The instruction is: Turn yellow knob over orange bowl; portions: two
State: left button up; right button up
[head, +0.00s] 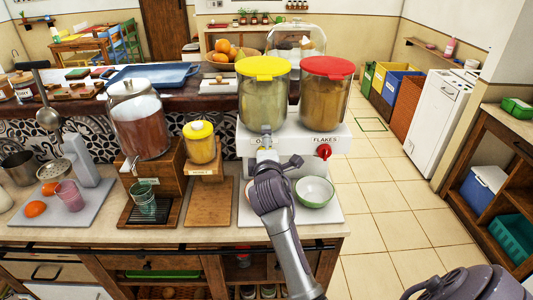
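A white two-part dispenser (338,144) stands on the counter. Its left canister (263,100) has a yellow lid, its right canister (325,97) a red lid. A red knob (324,151) shows at the right, under the label FLAKES. My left gripper (266,146) is at the dispenser's left front, below the yellow-lidded canister. It covers the place where a left knob might be; no yellow knob is visible, and its finger opening is unclear. A green bowl with a white inside (314,191) sits below the red knob.
Left of the dispenser are a small yellow-lidded jar (200,142) on a wooden stand, a large glass drink dispenser (138,120), and a green glass (144,199). A wooden board (210,203) lies in front of the jar. Part of my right arm shows at lower right.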

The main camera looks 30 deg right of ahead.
aim_at(267, 118)
jog(key=shift+t+h, duration=0.3)
jog(key=shift+t, duration=0.2)
jog(key=r, duration=0.7)
jog(key=shift+s+r, duration=0.25)
jog(key=shift+s, duration=0.05)
jog(key=shift+g+y, duration=0.4)
jog(key=shift+g, duration=0.3)
jog(key=f, duration=0.4)
jog(key=w+f, duration=0.1)
jog(key=f, duration=0.1)
jog(key=shift+f, duration=0.15)
jog(key=shift+s+a, duration=0.25)
jog(key=shift+s, duration=0.05)
jog(key=shift+c, duration=0.7)
jog(key=shift+s+a+f+p, duration=0.1)
jog(key=shift+s+a+p, duration=0.15)
jog(key=shift+p, duration=0.2)
jog(key=f+p+v, duration=0.2)
jog(key=v, duration=1.3)
jog(key=shift+s, duration=0.35)
jog(key=shift+p, duration=0.3)
